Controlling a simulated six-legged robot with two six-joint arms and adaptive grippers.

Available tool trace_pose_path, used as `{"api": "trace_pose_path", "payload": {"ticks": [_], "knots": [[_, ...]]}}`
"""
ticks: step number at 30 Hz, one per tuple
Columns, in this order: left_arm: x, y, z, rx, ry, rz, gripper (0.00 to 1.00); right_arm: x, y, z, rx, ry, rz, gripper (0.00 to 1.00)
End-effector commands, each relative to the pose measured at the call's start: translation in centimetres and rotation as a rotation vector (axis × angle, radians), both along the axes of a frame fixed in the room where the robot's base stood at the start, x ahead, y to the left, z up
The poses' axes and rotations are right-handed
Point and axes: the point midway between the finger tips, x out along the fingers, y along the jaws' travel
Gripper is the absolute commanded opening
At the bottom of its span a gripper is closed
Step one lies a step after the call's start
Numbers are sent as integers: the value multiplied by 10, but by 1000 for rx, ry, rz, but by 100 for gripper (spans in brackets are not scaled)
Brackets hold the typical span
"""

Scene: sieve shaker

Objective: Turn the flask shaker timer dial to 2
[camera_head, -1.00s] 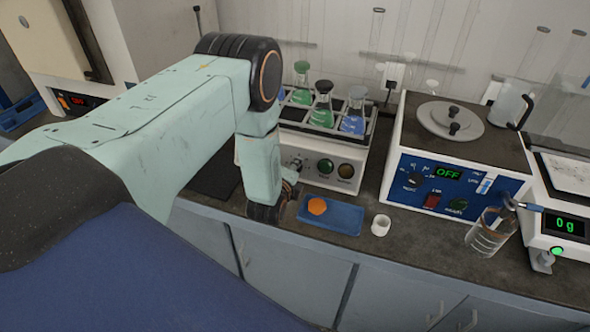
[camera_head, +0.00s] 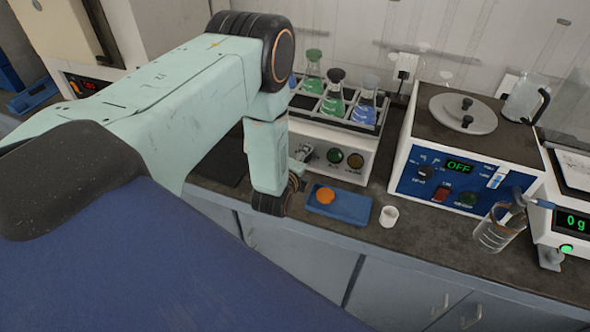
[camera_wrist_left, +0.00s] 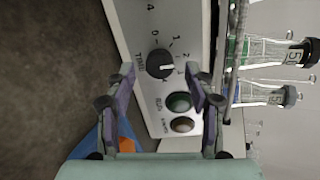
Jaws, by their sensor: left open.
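The flask shaker (camera_head: 330,140) stands on the bench with flasks in its top rack. Its black timer dial (camera_wrist_left: 160,64) shows in the left wrist view, with printed numbers around it. The dial's white pointer line points right in that view; I cannot tell exactly which number it meets. My left gripper (camera_wrist_left: 165,76) is open, with one finger to either side of the dial, and no grip on it shows. In the head view my left wrist stands in front of the shaker's left end and mostly hides the gripper and the dial. My right gripper is not in view.
A green button (camera_wrist_left: 179,102) and a pale round knob (camera_wrist_left: 182,125) sit near the dial. A blue tray (camera_head: 340,205) with an orange item and a white cup (camera_head: 389,216) are in front. A blue-panelled device (camera_head: 450,180) reading OFF and a beaker (camera_head: 497,230) stand right.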

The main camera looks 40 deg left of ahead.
Motion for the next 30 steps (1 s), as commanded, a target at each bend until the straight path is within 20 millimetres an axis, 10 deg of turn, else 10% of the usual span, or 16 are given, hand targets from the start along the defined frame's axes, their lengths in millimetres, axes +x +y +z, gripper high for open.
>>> {"api": "trace_pose_path", "payload": {"ticks": [16, 30], "knots": [[-80, -23, 33, -1, 3, 0, 54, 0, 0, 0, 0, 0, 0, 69], [-92, -26, 38, 0, 1, 0, 54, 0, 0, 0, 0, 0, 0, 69]]}}
